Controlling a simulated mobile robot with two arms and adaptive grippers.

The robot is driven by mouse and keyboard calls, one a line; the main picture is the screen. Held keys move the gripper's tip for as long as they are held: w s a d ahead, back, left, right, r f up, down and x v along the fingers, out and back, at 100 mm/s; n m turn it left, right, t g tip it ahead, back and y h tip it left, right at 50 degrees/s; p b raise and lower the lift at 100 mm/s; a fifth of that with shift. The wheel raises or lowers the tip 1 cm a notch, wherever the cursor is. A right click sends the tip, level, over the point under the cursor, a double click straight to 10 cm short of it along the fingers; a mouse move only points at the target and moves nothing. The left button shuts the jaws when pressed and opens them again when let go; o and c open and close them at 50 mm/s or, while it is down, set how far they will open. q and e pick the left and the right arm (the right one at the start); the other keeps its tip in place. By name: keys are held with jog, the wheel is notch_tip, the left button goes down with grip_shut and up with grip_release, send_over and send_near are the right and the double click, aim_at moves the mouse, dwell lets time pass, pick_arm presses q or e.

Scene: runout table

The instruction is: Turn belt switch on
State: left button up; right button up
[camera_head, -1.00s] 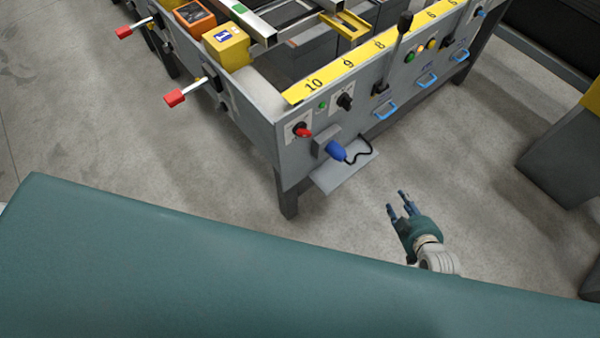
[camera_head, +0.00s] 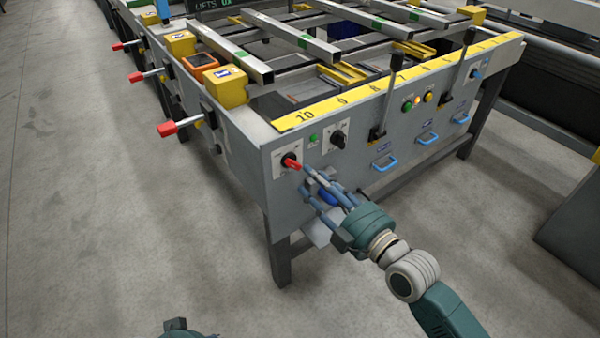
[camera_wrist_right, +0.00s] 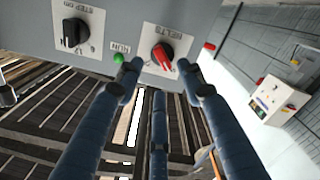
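The belt switch is a red rotary knob (camera_head: 291,162) on a white plate at the left end of the grey table's front panel. In the right wrist view the red knob (camera_wrist_right: 163,55) sits beside the label "BELTS" and its handle is tilted. My right gripper (camera_head: 306,180) is just in front of the panel, at the lower right of the knob. In the wrist view its fingers (camera_wrist_right: 158,72) are spread, with the knob beyond and between the tips; contact cannot be told. Part of my left gripper (camera_head: 178,326) shows at the bottom edge.
A black rotary knob (camera_head: 338,139) and a green RUN light (camera_head: 313,138) are right of the red knob. A blue plug (camera_head: 329,198) is partly hidden behind my right fingers. Red-tipped levers (camera_head: 167,129) stick out at the left. The floor in front is clear.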

aim_at(297, 165)
jog(key=x, duration=0.5)
jog(key=shift+w+a, duration=0.15)
pick_arm(q)
jog(key=shift+v, duration=1.15)
pick_arm(e)
grip_shut()
